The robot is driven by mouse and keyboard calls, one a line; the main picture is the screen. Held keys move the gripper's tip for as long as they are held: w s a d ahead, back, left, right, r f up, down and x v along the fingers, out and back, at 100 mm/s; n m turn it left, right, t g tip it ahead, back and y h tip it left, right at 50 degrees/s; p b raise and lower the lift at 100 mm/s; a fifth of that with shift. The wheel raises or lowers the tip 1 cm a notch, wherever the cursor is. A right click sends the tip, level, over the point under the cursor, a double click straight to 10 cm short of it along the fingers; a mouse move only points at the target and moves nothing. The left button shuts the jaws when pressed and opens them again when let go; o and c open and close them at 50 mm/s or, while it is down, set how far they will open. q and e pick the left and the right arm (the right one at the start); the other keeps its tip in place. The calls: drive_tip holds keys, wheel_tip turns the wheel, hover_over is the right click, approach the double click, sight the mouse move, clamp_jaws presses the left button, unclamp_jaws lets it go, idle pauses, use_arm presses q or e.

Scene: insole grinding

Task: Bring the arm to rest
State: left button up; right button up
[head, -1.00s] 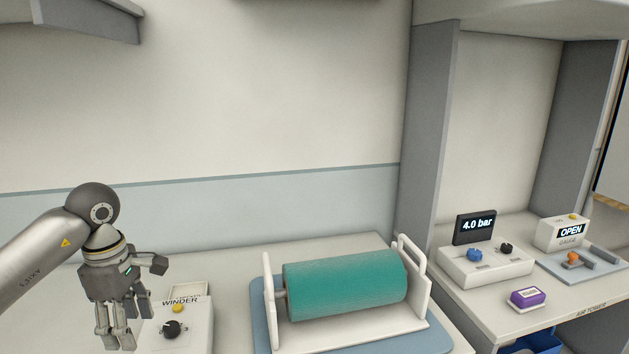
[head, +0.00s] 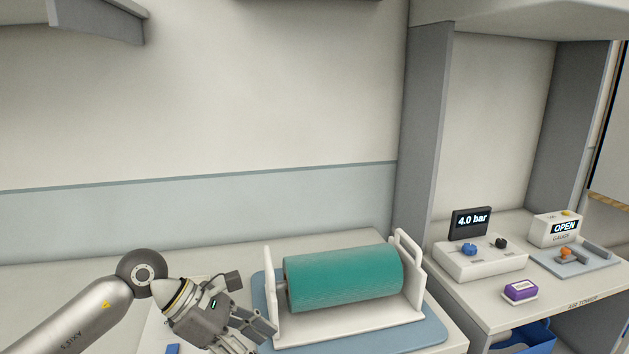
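My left arm comes in from the left, low in the head view. Its gripper (head: 250,338) points down and to the right, just left of the white stand that holds a green roll. The fingers show at the bottom edge and are partly cut off. I cannot tell how far apart they are, and I see nothing between them. My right gripper is not in view.
The green roll (head: 345,277) lies in its white stand on a blue mat (head: 438,331). A pressure box (head: 478,262) reading 4.0 bar, a purple block (head: 519,290) and a gauge box (head: 556,229) reading OPEN stand on the right counter. My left gripper covers most of the winder box.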

use_arm(q)
drive_tip(key=s+d+r+n+t+h, duration=0.2)
drive_tip(key=d+r+n+t+h, duration=0.4)
drive_tip(key=d+r+n+h, duration=0.5)
drive_tip(key=w+a+f+n+t+y, duration=0.1)
drive_tip(key=w+a+n+t+y, duration=0.2)
drive_tip(key=a+n+t+y, duration=0.55)
drive_tip(key=w+a+f+n+t+y, duration=0.15)
drive_tip(key=n+t, duration=0.35)
drive_tip(key=n, duration=0.8)
drive_tip(key=s+a+f+n+g+y, duration=0.2)
drive_tip(key=a+f+n+g+y, duration=0.1)
drive_tip(key=a+f+n+y, duration=0.75)
drive_tip(key=s+a+f+n+g, duration=0.1)
drive_tip(key=s+f+n+g, duration=1)
drive_tip(key=s+f, duration=1.15)
drive_tip(key=s+f+m+g, duration=0.1)
drive_tip(key=s+f+g, duration=0.1)
drive_tip(key=f, duration=1.2)
drive_tip(key=s+f+m+g, duration=0.2)
drive_tip(key=s+f, duration=0.1)
drive_tip(key=f, duration=1)
drive_tip(key=s+a+f, duration=0.3)
drive_tip(key=s+f, duration=1.1)
drive_tip(key=s, duration=0.1)
drive_tip(key=shift+s+g, duration=0.35)
drive_tip(key=shift+g, duration=0.1)
